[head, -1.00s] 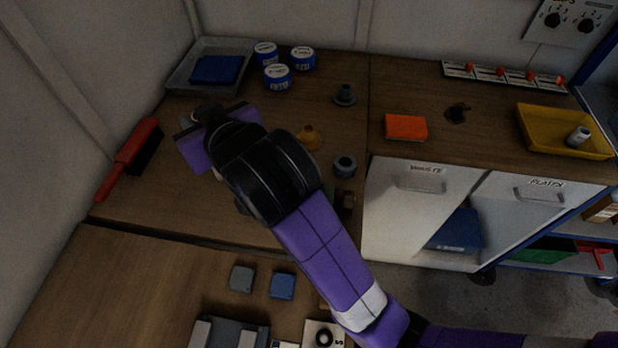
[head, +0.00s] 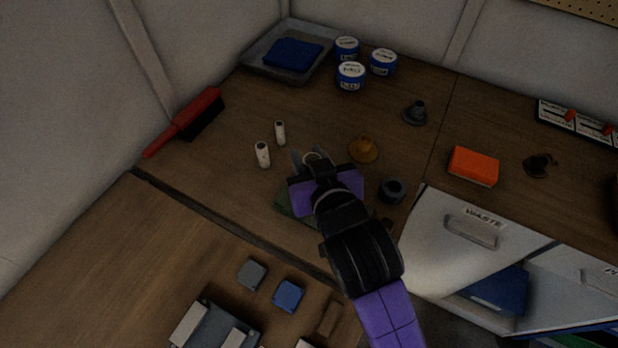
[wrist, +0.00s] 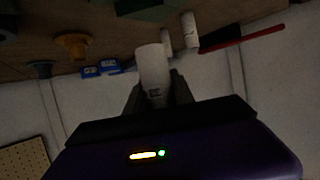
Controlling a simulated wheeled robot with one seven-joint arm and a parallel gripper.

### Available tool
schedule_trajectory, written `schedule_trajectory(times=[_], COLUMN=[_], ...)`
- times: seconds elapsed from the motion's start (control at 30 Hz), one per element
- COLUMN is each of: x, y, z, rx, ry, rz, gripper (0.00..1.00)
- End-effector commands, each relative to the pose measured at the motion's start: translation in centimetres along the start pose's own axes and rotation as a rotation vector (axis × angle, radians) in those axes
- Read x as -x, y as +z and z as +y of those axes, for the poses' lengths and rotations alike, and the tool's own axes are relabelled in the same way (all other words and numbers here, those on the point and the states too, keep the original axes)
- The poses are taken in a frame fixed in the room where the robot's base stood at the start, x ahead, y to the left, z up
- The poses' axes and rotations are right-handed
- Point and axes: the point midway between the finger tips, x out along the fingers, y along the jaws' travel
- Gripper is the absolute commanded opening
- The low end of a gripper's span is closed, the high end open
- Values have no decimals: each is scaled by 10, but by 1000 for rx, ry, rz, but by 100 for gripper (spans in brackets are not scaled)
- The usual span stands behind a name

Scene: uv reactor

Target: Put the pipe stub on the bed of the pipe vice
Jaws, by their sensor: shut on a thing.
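My gripper (head: 312,168) is shut on a pale cylinder, the pipe stub (wrist: 153,68), held between the fingers in the wrist view. In the head view only a pale round end of the stub (head: 312,157) shows at the fingertips. The gripper is over the wooden bench, in front of a dark green piece (head: 284,203) that it largely hides; green also shows at the top of the wrist view (wrist: 150,9). I cannot tell whether this green piece is the pipe vice. A grey fixture with two pale blocks (head: 212,325) stands at the lower edge.
Two white cylinders (head: 263,154) (head: 280,133) stand left of the gripper. A yellow funnel-like piece (head: 363,150) and a dark ring (head: 392,190) are close on its right. A red brush (head: 186,121), blue-and-white tins (head: 351,75) and a tray (head: 262,70) lie farther back.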

Motion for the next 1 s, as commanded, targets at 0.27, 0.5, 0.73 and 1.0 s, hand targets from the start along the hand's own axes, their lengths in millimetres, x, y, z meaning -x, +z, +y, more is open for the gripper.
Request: schedule_trajectory(times=[0.27,0.5,0.73,1.0], x=[-12,-24,-29,-30], y=[30,60,69,72], z=[0,0,0,0], rx=[0,1,-1,0], ry=[-1,0,-1,-1], rz=[0,-3,2,1], gripper=[0,0,0,0])
